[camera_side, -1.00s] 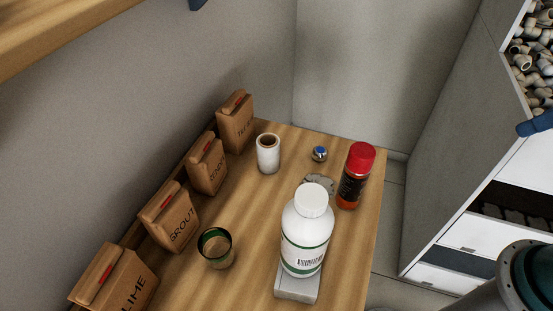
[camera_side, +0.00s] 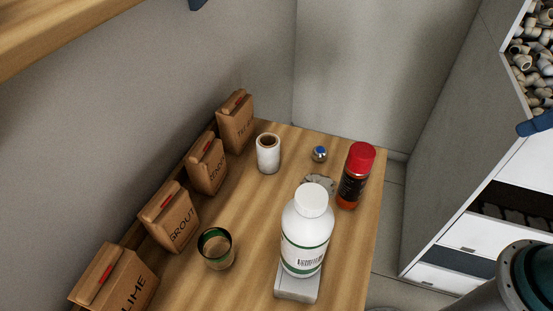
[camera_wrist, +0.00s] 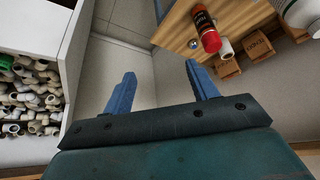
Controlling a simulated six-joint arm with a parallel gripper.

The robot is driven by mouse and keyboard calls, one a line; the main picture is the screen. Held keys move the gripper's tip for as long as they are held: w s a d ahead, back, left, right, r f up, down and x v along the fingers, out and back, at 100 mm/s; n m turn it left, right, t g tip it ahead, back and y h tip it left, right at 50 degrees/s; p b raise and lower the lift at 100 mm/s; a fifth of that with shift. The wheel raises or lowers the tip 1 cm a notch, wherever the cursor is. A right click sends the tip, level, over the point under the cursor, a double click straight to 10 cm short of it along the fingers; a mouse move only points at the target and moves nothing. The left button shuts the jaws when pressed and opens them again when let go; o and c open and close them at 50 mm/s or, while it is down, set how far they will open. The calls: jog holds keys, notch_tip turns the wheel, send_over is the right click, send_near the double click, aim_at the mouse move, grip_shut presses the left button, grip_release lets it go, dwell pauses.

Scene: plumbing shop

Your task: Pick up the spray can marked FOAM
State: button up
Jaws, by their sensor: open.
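A spray can with a red cap and a dark label over an orange-red body (camera_side: 355,177) stands upright near the right edge of the wooden bench; its lettering is too small to read. It also shows in the wrist view (camera_wrist: 205,27), at the upper right. My gripper (camera_wrist: 160,82) is open and empty in the wrist view. Its blue fingers are spread over the floor and cabinet wall, apart from the can.
A white bottle (camera_side: 305,236) stands on a pale block (camera_side: 297,288) in front of the can. Shelves of pipe fittings (camera_wrist: 30,95) stand left.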

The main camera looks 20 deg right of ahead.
jog(key=o, duration=0.4)
jog(key=n+g+y, duration=0.1)
jog(key=n+y, duration=0.3)
jog(key=n, duration=0.5)
send_near(371, 151)
jog(key=shift+w+f, duration=0.25)
jog(key=shift+f, duration=0.05)
jog(key=shift+x, duration=4.15)
jog(key=shift+a+f, duration=0.15)
jog(key=shift+a, duration=0.05)
